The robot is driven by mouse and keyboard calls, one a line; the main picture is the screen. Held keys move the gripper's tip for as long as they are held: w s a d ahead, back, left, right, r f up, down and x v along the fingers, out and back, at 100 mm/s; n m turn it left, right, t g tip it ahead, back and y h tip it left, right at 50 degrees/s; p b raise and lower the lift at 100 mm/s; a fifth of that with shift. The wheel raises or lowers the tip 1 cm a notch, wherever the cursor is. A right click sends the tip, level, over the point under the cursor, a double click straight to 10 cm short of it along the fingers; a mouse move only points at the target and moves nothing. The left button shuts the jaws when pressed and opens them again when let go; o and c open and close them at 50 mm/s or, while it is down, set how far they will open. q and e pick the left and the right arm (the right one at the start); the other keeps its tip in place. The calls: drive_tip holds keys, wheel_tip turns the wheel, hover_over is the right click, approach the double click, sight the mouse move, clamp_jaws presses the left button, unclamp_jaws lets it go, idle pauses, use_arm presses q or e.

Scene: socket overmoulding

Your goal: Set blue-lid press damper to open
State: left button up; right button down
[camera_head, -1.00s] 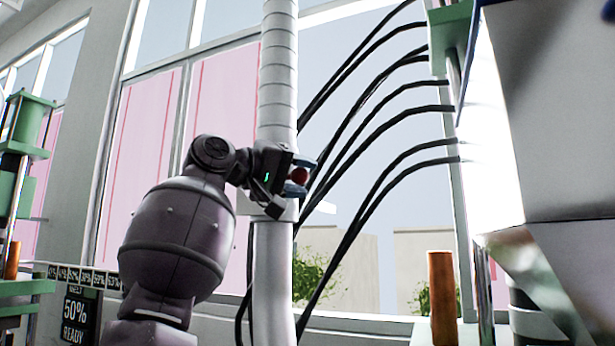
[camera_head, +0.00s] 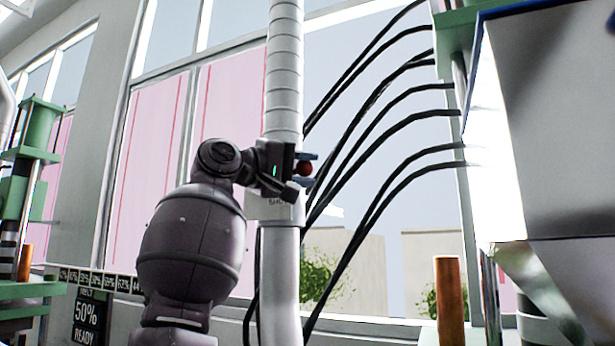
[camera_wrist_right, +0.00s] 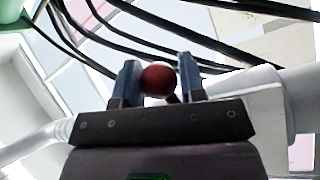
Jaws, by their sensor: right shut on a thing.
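My right gripper (camera_head: 304,168) is up at the pale vertical duct (camera_head: 284,90), in front of its middle part. Its blue fingers are shut on a dark red ball knob (camera_head: 305,169), taken to be the damper's handle. In the right wrist view the red knob (camera_wrist_right: 158,80) sits between the two blue fingertips. A pale box with a partly hidden label (camera_head: 276,208) is on the duct just below the gripper. The rest of the damper is hidden behind the gripper. My left gripper is not in view.
Several black hoses (camera_head: 375,130) curve down close to the right of the duct. A green press (camera_head: 38,160) and a display reading 50% READY (camera_head: 87,314) are at the left.

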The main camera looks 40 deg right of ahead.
wheel_tip(320, 180, up, 3)
drive_tip(key=shift+w+a+f+n+t+h+p, duration=0.1)
drive_tip(key=shift+n+t+h+p, duration=0.15)
drive_tip(key=shift+n, duration=0.25)
drive_tip(key=shift+a+n+t+h+p, duration=0.1)
drive_tip(key=shift+n+h+p, duration=0.05)
drive_tip(key=shift+n+h, duration=0.3)
drive_tip(key=shift+w+a+r+n, duration=0.1)
drive_tip(key=shift+w+r+n, duration=0.2)
drive_tip(key=shift+n, duration=0.35)
drive_tip(key=c, duration=1)
unclamp_jaws()
drive_tip(key=shift+f, duration=0.1)
drive_tip(key=v, duration=1.1)
drive_tip(key=shift+s+b, duration=0.1)
drive_tip(key=shift+b, duration=0.25)
